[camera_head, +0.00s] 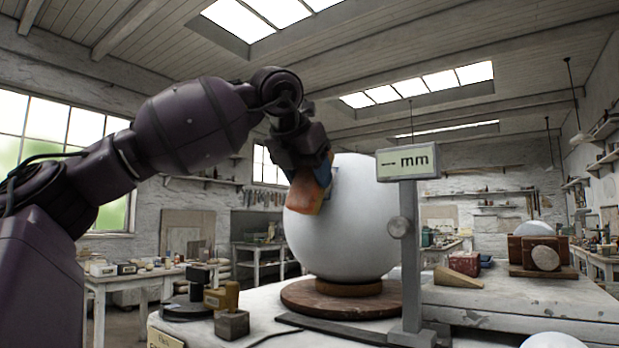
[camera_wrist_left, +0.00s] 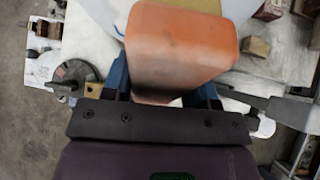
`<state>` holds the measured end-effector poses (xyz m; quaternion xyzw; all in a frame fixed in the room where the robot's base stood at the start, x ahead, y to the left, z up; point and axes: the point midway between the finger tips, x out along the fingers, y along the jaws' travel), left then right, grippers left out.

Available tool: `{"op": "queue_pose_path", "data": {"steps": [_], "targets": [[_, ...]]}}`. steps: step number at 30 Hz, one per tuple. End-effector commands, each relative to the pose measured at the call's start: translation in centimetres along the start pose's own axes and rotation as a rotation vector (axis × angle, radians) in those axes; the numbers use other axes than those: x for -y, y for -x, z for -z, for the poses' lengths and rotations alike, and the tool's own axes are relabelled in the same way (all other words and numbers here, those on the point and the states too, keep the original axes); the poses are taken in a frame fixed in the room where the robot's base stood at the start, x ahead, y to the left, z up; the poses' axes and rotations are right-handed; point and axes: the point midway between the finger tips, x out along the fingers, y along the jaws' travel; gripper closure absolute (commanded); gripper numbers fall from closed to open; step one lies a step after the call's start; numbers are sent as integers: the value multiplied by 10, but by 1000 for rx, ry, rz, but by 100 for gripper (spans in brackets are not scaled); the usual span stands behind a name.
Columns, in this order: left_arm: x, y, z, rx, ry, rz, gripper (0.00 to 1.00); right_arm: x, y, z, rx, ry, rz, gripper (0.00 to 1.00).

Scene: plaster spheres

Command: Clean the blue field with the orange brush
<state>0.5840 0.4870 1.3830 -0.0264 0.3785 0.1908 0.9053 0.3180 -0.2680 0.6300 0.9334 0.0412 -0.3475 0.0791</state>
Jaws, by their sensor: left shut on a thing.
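The orange brush (camera_head: 308,194) is a block held in my left gripper (camera_head: 318,166), whose blue fingers are shut on it. It is at the upper left side of a large white plaster sphere (camera_head: 352,228), overlapping its edge; I cannot tell whether it touches. A small grey-blue patch (camera_head: 333,186) shows on the sphere beside the brush, probably the blue field, mostly hidden by the brush and gripper. In the left wrist view the brush (camera_wrist_left: 180,48) fills the middle between the fingers and covers much of the sphere. My right gripper is not in view.
The sphere stands on a round brown base (camera_head: 340,300) on a white table. A grey post with an "mm" display (camera_head: 408,162) stands close to the sphere's right. A wooden wedge (camera_head: 458,277), a grey cube (camera_head: 231,324) and a yellow block (camera_head: 222,296) are nearby.

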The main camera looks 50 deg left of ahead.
Motion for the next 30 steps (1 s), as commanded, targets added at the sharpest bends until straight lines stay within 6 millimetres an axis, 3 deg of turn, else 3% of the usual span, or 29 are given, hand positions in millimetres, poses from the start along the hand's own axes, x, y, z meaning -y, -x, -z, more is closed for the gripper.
{"op": "queue_pose_path", "data": {"steps": [30], "targets": [[0, -12, -5, -1, -1, 0, 74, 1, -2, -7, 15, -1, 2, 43]]}}
